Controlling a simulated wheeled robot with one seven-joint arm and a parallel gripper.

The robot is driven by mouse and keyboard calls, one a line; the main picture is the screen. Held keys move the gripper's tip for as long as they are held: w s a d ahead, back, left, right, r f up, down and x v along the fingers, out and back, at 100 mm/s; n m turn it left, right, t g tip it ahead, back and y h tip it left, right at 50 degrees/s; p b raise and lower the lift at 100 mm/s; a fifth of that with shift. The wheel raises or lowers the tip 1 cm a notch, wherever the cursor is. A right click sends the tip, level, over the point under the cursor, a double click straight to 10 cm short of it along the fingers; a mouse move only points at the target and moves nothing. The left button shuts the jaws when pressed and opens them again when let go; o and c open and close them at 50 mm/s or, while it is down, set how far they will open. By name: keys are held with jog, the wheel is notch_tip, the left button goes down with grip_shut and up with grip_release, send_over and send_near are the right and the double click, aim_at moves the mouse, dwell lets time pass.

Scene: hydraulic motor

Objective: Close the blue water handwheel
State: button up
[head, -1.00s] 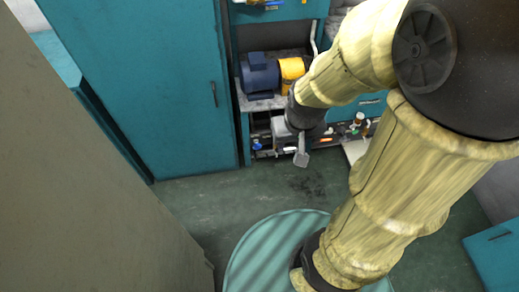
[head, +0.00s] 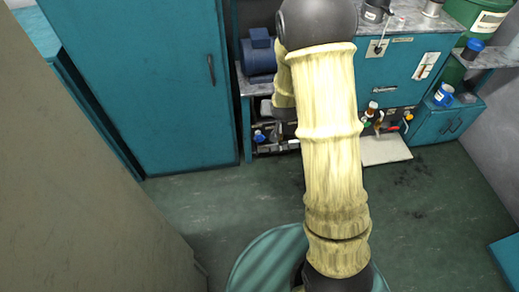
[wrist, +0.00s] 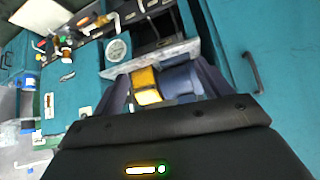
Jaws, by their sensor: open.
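A small blue part (head: 259,136), which looks like the blue water handwheel, sits low at the left end of the pipe row under the teal machine in the head view. I cannot make it out in the wrist view. My gripper (wrist: 163,82) is open and empty in the wrist view, its dark fingers spread on either side of the blue motor (wrist: 183,82) and its yellow part (wrist: 146,84), with a gap of unclear depth. In the head view my arm hides most of the gripper, so its distance from the blue part cannot be told.
A white pressure gauge (wrist: 117,50) shows in the wrist view. Red and orange valve handles (head: 390,127) stand right of my arm, above a pale tray (head: 385,150). A tall teal cabinet (head: 140,90) borders the left. The floor (head: 220,190) in front is clear.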

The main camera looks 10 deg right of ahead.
aim_at(259, 139)
jog(key=w+f+t+b, duration=0.1)
jog(key=w+f+b, duration=0.3)
jog(key=f, duration=0.5)
jog(key=w+f+t+h+b, duration=0.1)
jog(key=w+f+t+b, duration=0.15)
jog(key=f+b, duration=0.45)
jog(key=w+f+t+b, duration=0.1)
jog(key=w+f+b, duration=0.25)
jog(key=f, duration=0.65)
notch_tip(259, 139, down, 25)
jog(key=a+n+t+y+b, duration=0.1)
jog(key=t+b, duration=0.4)
jog(key=b, duration=1)
jog(key=shift+a+r+n+y, duration=0.2)
jog(key=shift+n+y, duration=0.3)
jog(key=shift+s, duration=0.1)
jog(key=w+b, duration=0.9)
jog(key=w, duration=0.7)
jog(key=shift+w+f, duration=0.1)
jog(key=shift+f, duration=0.1)
jog(key=shift+w+r, duration=0.2)
jog(key=shift+w, duration=0.4)
